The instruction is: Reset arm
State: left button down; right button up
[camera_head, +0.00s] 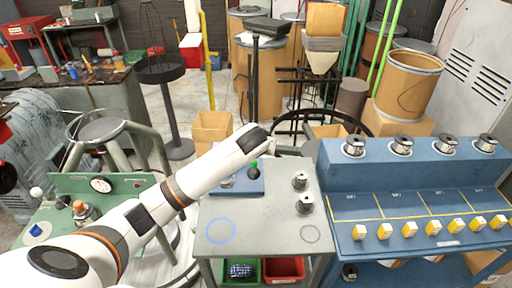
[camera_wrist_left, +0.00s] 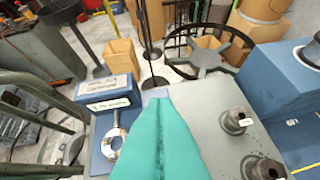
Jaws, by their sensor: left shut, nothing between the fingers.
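My left arm reaches from the lower left across the head view, and its gripper (camera_head: 266,144) is over the back of the grey table (camera_head: 265,215). In the left wrist view the teal fingers of my left gripper (camera_wrist_left: 157,94) are shut together with nothing between them. The gripper is above the table, apart from the two metal spools (camera_head: 301,192) to its right; they also show in the left wrist view (camera_wrist_left: 248,140). A blue device (camera_head: 240,182) sits at the table's back left, partly hidden by my arm. My right gripper is not in view.
A blue bench (camera_head: 400,180) at right holds several spools and a row of yellow-and-white blocks. A green control panel (camera_head: 100,185) stands at left. Green (camera_head: 240,270) and red bins (camera_head: 284,268) sit under the table. The table's front, with a blue ring mark (camera_head: 220,230), is clear.

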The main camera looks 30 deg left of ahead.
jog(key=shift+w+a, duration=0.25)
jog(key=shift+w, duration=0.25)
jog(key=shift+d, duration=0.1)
